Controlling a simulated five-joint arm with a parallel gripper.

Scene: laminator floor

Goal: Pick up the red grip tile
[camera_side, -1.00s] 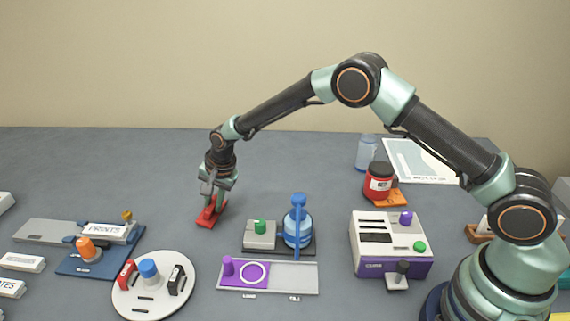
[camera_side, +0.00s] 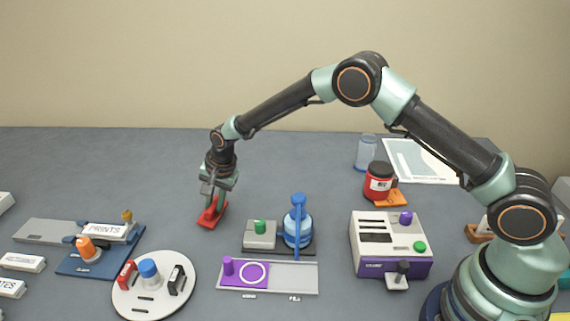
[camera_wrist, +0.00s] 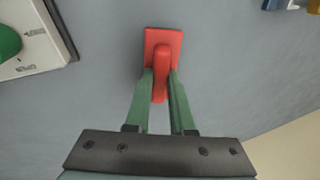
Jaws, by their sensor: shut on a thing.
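The red grip tile (camera_side: 211,215) is a flat red plate with a raised red grip bar, and it lies on the grey table left of the middle in the side view. My gripper (camera_side: 211,202) points down over it. In the wrist view the tile (camera_wrist: 176,42) shows its plate at the far end, with the bar running toward me. The green fingers of my gripper (camera_wrist: 160,88) are shut on the bar, one on each side. The tile appears to rest on the table; I cannot see a gap under it.
A grey block with a green knob (camera_side: 260,235) and a blue stamp-like device (camera_side: 298,230) stand to the right. A round white turntable (camera_side: 154,301) and a blue base (camera_side: 100,260) are nearer, to the left. The table behind the tile is clear.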

